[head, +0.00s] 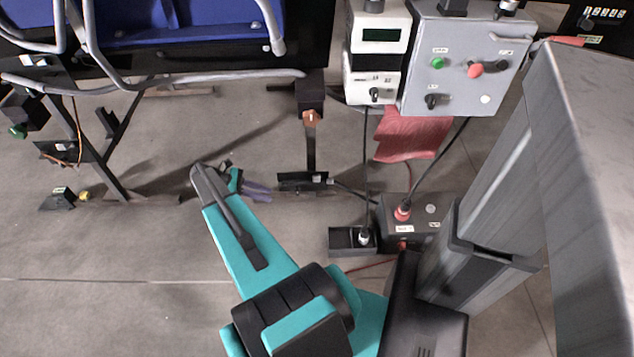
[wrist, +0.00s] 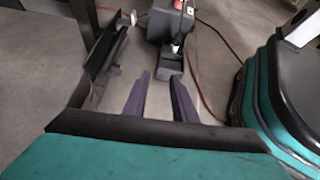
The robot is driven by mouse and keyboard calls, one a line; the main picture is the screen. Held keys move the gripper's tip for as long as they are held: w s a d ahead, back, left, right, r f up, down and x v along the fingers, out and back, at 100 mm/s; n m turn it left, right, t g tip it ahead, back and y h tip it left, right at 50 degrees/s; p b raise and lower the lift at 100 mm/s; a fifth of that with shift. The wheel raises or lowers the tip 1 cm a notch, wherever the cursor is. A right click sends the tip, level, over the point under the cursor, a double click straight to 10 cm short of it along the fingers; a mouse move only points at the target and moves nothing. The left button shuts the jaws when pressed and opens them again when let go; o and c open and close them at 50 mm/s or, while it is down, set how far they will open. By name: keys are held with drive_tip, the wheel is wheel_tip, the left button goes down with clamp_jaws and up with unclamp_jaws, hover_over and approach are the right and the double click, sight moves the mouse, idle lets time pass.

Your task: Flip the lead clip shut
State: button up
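I cannot pick out the lead clip for certain, nor tell whether its flap is open. A small black open-topped holder (head: 343,241) stands on the floor, and a dark lead from above ends in a plug (head: 364,237) at its right side. The holder also shows in the wrist view (wrist: 168,66), straight ahead of my gripper. My gripper (wrist: 164,78) has two purple fingers held apart with nothing between them. In the head view my gripper (head: 262,193) is low over the floor, left of the holder and apart from it.
A dark grey box (head: 427,228) with a red plug (head: 403,213) stands right of the holder. A black foot bar (head: 303,181) lies behind. A grey control box (head: 465,90) and a white meter box (head: 375,60) are above.

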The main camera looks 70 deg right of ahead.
drive_tip(key=g+b, duration=0.2)
approach(317, 177)
drive_tip(key=w, duration=0.4)
drive_tip(key=shift+s+a+r, duration=0.15)
drive_tip(key=shift+a+r, duration=0.1)
drive_tip(key=shift+r, duration=0.35)
drive_tip(key=shift+s, duration=0.1)
drive_tip(key=b+x, duration=0.2)
drive_tip(key=x, duration=1.1)
drive_tip(key=shift+s+f, duration=0.15)
drive_tip(key=shift+s, duration=0.2)
clamp_jaws()
